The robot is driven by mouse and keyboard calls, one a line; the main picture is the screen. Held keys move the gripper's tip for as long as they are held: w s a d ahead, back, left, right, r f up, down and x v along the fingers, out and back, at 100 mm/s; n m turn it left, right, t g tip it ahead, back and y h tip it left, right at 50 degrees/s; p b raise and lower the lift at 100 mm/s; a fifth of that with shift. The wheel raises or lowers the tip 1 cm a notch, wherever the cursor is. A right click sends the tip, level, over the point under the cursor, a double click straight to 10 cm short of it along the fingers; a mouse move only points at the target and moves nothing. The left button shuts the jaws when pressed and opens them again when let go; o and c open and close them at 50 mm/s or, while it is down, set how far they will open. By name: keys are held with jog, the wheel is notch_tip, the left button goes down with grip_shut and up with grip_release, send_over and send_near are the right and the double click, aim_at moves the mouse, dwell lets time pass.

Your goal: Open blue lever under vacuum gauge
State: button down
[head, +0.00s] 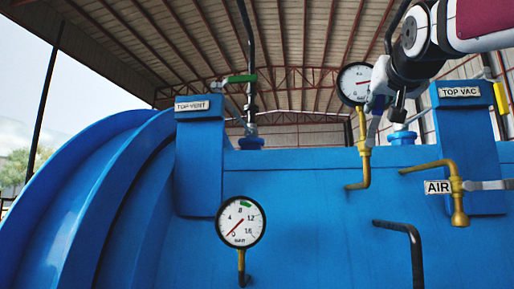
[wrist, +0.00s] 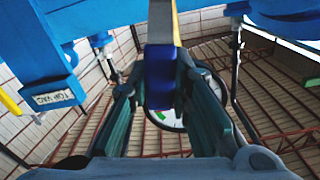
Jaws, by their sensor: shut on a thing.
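The vacuum gauge (head: 355,84) is a round white dial at the upper right of the head view, above a brass pipe (head: 363,160). My gripper (head: 385,98) is just right of the gauge and overlaps its edge. In the wrist view the blue lever (wrist: 160,78) lies between the two fingers of my gripper (wrist: 158,95), which is shut on it. The gauge (wrist: 208,92) shows partly behind the lever and fingers. In the head view, my gripper hides much of the lever.
The blue autoclave body (head: 300,180) fills the lower head view. The TOP VAC post (head: 463,130) stands close to the right, with the AIR brass valve (head: 456,185) beside it. A pressure gauge (head: 241,222) and the TOP VENT post (head: 199,150) are left. A dark bent pipe (head: 414,245) is below.

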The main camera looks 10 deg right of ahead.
jog(key=shift+w+a+n, duration=0.15)
jog(key=shift+a+n, duration=0.35)
jog(key=shift+n, duration=0.15)
jog(key=shift+w+a+n, duration=0.15)
jog(key=shift+a+n, duration=0.3)
jog(key=shift+n, duration=0.2)
jog(key=c, duration=1.4)
grip_release()
jog(key=shift+a, duration=0.1)
jog(key=shift+c, duration=0.2)
jog(key=v, duration=1.2)
jog(key=shift+r, duration=0.1)
